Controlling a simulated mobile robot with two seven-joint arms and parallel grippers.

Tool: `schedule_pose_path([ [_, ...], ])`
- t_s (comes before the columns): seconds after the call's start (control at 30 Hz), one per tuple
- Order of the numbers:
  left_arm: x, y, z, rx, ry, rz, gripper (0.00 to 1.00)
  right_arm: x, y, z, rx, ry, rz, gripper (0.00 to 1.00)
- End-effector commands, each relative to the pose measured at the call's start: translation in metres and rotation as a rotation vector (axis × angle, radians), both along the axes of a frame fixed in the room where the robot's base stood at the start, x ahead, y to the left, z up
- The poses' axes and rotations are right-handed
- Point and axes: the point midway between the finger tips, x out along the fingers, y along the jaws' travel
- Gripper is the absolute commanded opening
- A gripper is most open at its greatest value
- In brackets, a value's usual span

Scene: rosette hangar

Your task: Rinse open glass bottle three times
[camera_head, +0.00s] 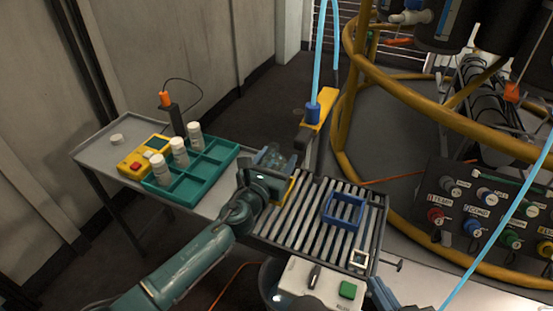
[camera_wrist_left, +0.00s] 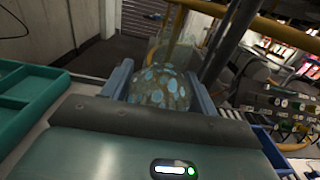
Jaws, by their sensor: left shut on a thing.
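My left gripper (camera_head: 276,160) is over the left edge of the slatted grate (camera_head: 288,213), close to the green rack. It is shut on a clear glass bottle (camera_wrist_left: 162,86), which shows between the fingers in the left wrist view with pale blue spots across it. The bottle's mouth is hard to make out. A blue nozzle (camera_head: 313,112) on a yellow block (camera_head: 322,103) stands behind the grate, with a light blue hose rising from it. Part of my right gripper (camera_head: 388,294) shows at the bottom edge, and its jaws cannot be made out.
A green compartment rack (camera_head: 212,164) holds three white vials (camera_head: 179,151) on the side table. A yellow device (camera_head: 141,157) and a dark stand with an orange top (camera_head: 165,98) are beside it. A blue square frame (camera_head: 343,210) lies on the grate. A white box with a green button (camera_head: 322,285) is in front.

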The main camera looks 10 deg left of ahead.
Motion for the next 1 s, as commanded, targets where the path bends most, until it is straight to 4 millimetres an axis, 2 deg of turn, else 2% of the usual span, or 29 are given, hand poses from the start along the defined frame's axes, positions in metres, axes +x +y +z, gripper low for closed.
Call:
schedule_pose_path([
  [0.17, 0.0, 0.0, -0.006, 0.002, -0.002, 0.0, 0.22, 0.0, 0.0, -0.006, 0.0, 0.0, 0.0, 0.0],
  [0.97, 0.0, 0.0, -0.012, 0.0, -0.001, 0.0, 0.22, 0.0, 0.0, -0.009, 0.0, -0.003, 0.0, 0.0],
  [1.0, 0.0, 0.0, -0.012, 0.0, -0.001, 0.0, 0.6, 0.0, 0.0, -0.01, 0.0, -0.003, 0.0, 0.0],
])
